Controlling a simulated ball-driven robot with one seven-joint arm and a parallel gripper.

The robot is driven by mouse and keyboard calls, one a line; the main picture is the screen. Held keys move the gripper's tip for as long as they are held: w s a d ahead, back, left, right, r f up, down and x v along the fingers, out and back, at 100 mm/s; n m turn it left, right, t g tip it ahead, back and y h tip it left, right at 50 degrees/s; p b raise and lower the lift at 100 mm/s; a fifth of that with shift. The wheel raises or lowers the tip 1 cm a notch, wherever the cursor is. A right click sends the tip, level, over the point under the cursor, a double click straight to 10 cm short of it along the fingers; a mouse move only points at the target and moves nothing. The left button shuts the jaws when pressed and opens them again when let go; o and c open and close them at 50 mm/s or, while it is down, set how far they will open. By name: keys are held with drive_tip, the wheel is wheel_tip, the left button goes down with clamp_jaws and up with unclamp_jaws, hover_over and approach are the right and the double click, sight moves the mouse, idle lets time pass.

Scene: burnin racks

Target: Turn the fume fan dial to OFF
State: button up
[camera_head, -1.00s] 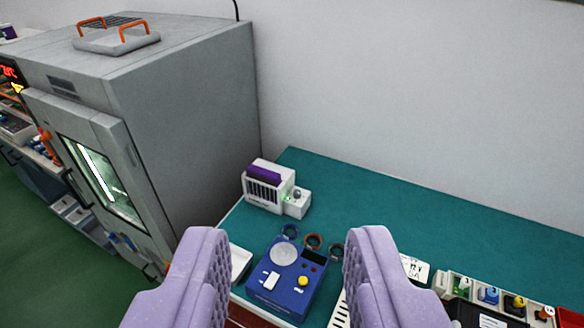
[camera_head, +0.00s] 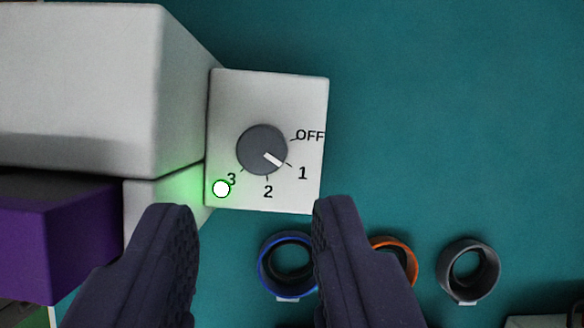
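The fume fan dial (camera_head: 258,147) is a round dark grey knob on a white box face (camera_head: 230,95). Marks OFF, 1, 2 and 3 run around it, and its white pointer line (camera_head: 273,159) points at 1. A small round light (camera_head: 221,189) on the face is lit, with a green glow beside it. My gripper (camera_head: 255,215) is open and empty. Its two fingers come up from the bottom of the view, with the dial above the gap between the tips, not touched.
The white fan body (camera_head: 80,85) with a purple part (camera_head: 75,240) fills the left side. A blue ring (camera_head: 262,265), an orange ring (camera_head: 405,260) and a black ring (camera_head: 469,270) lie on the green mat (camera_head: 450,120). The mat's upper right is clear.

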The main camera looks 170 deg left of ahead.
sight(261, 150)
drive_tip(key=b+x, duration=0.1)
drive_tip(key=x, duration=0.2)
drive_tip(key=b+x, duration=0.1)
drive_tip(key=x, duration=0.3)
drive_tip(key=shift+s+f, duration=0.1)
drive_tip(key=shift+f, duration=0.25)
clamp_jaws()
drive_tip(key=shift+d+n, duration=0.1)
drive_tip(key=shift+n, duration=0.2)
drive_tip(key=n+y, duration=0.1)
drive_tip(key=n, duration=0.2)
drive_tip(key=shift+d+n+y, duration=0.1)
drive_tip(key=shift+n+y, duration=0.3)
drive_tip(key=n+y+p, duration=0.1)
drive_tip(key=n, duration=0.1)
drive_tip(key=n+g+p, duration=0.1)
drive_tip(key=n, duration=0.2)
drive_tip(key=shift+y, duration=0.4)
drive_tip(key=shift+n, duration=0.4)
